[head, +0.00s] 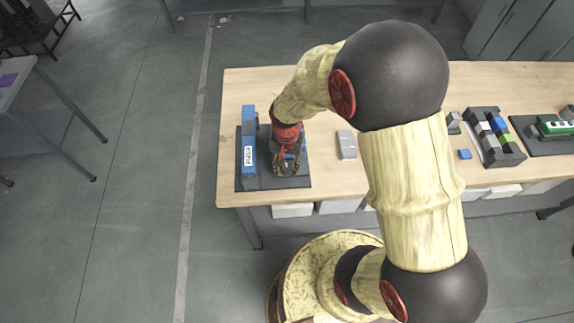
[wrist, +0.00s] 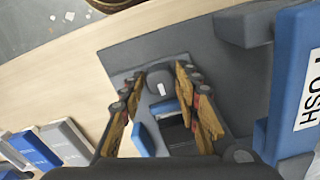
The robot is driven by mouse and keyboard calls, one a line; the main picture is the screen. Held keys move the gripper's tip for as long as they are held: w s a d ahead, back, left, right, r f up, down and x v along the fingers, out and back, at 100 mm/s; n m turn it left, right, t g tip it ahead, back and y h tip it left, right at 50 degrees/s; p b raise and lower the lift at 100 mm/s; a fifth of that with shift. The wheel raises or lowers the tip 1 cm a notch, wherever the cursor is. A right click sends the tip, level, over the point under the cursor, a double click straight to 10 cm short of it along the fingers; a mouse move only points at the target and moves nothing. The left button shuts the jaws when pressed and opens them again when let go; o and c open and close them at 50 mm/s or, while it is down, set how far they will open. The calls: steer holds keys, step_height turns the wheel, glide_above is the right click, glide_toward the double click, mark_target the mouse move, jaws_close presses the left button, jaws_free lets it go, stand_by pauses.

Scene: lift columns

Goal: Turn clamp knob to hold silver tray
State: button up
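A dark grey clamp knob (wrist: 161,86) with a white mark stands on a dark base plate (wrist: 125,52). My gripper (wrist: 161,78) has its two fingers apart, one on each side of the knob. The right fingertip is very close to the knob; contact cannot be told. In the head view my gripper (head: 285,165) points down over the base plate (head: 250,184) and hides the knob. A light grey box (head: 346,144) lies on the table to the right of the plate; it also shows in the wrist view (wrist: 68,140). I cannot tell whether it is the silver tray.
A tall blue part (head: 249,140) labelled PUSH stands on the plate's left side, close to my gripper. A blue piece (wrist: 143,138) and a dark block lie between the fingers. More fixtures (head: 495,137) stand farther right on the wooden table (head: 240,88). Bare tabletop lies behind.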

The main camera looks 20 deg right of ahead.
steer(key=shift+o, duration=0.8)
steer(key=shift+r+p, duration=2.65)
steer(key=shift+r, duration=0.9)
